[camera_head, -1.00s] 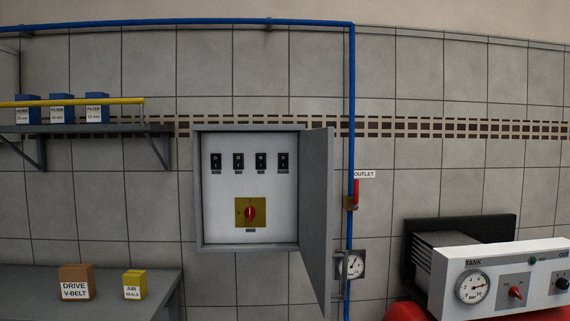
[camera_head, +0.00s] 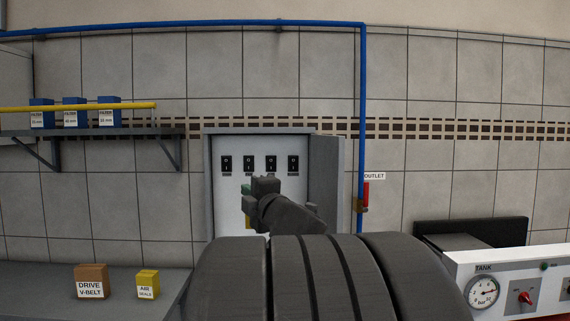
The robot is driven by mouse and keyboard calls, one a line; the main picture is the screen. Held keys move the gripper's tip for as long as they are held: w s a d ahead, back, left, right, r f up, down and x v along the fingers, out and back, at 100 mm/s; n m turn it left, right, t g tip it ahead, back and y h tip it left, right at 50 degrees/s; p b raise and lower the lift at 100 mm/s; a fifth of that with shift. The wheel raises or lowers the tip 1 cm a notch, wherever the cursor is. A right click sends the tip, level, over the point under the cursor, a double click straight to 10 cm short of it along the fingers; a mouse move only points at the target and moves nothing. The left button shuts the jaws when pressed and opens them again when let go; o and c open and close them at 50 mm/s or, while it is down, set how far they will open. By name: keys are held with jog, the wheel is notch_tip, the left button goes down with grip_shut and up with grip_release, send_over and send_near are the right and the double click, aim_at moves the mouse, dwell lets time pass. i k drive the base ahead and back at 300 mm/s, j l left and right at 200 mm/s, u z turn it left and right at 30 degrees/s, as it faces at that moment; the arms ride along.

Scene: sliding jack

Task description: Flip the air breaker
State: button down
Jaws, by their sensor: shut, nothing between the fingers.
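An open grey breaker cabinet (camera_head: 208,185) hangs on the tiled wall, its door (camera_head: 327,175) swung out to the right. Inside is a row of several black breakers, including the far left one (camera_head: 226,163) and the far right one (camera_head: 293,163). The labels beneath them are too small to read, so I cannot tell which is the air breaker. My gripper (camera_head: 262,185) is shut and empty, in front of the panel just below the middle breakers; I cannot tell whether it touches anything. My arm hides the red main switch and most of its yellow plate.
A blue pipe (camera_head: 361,110) with a red outlet valve (camera_head: 366,194) runs right of the cabinet. A white tank panel (camera_head: 510,270) stands at lower right. A shelf (camera_head: 90,133) and a bench (camera_head: 40,280) with boxes are at left.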

aim_at(270, 160)
jog(key=i+j+z, duration=0.4)
jog(key=j, duration=0.25)
jog(key=i+j+z, duration=0.2)
jog(key=j, duration=0.15)
jog(key=i+j+z, duration=0.2)
jog(key=j, duration=0.2)
jog(key=j+z, duration=0.2)
jog(key=j, duration=0.2)
jog(key=i, duration=0.05)
